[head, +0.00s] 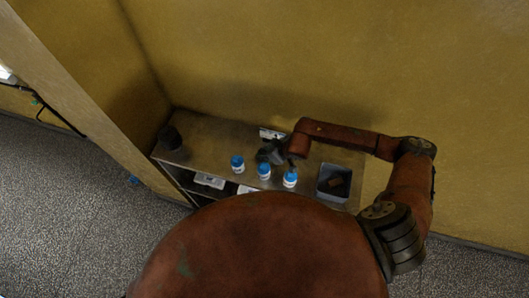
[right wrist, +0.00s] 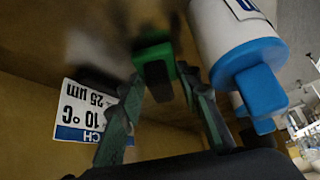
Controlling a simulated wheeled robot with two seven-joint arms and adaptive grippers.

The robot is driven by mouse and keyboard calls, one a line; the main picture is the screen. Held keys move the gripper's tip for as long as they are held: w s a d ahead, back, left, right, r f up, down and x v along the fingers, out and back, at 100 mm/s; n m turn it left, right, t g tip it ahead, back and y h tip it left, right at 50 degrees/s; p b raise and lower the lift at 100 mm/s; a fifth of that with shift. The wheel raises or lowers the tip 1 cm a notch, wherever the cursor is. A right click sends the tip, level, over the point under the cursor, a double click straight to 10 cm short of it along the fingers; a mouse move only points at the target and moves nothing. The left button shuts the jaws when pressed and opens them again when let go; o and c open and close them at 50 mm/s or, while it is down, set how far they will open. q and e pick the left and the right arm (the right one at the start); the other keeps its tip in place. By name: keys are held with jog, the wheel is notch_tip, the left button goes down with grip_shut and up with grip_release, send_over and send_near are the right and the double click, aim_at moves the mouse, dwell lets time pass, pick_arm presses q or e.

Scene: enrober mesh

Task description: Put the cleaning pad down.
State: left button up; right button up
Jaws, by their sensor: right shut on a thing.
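In the right wrist view the cleaning pad (right wrist: 155,58) shows as a small green piece between the fingertips. My right gripper (right wrist: 160,85) is shut on it. In the head view my right gripper (head: 270,155) is over the back middle of the worktop, behind the row of bottles. The pad cannot be made out there. Whether the pad touches the worktop is not clear. My left gripper is not in view.
Three white bottles with blue caps (head: 264,171) stand in front of the gripper; one bottle (right wrist: 240,45) is close beside it. A white label card (right wrist: 85,112) is behind. A grey bin (head: 334,195) stands right, a dark cylinder (head: 170,138) left.

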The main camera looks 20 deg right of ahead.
jog(key=shift+f, duration=0.2)
jog(key=o, duration=0.9)
jog(key=shift+r, duration=0.1)
jog(key=shift+c, duration=0.2)
